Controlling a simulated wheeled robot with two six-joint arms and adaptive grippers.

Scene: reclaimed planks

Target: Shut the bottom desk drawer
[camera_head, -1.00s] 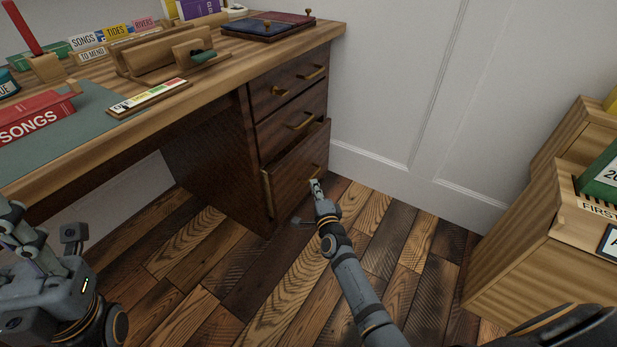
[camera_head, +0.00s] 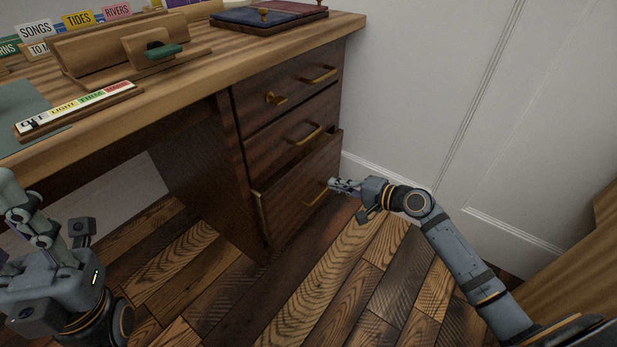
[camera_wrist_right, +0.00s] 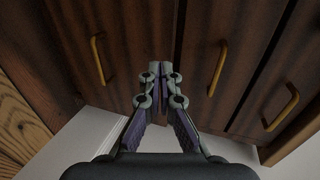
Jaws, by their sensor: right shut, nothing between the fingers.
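The bottom drawer (camera_head: 292,203) of the dark wooden desk stands partly open, its front pulled out past the drawers above. Its brass handle (camera_head: 316,196) is on the right part of its front. My right gripper (camera_head: 333,184) is shut and empty, with its fingertips close to the drawer front by the handle. I cannot tell whether they touch. In the right wrist view the shut fingers (camera_wrist_right: 161,70) point at the dark drawer fronts, with brass handles on both sides. My left gripper (camera_head: 12,190) is at the left edge, away from the desk drawers; its fingertips are not clear.
The two upper drawers (camera_head: 290,85) look shut. A white wall (camera_head: 430,90) stands behind at the right. The plank floor (camera_head: 300,290) before the drawers is clear.

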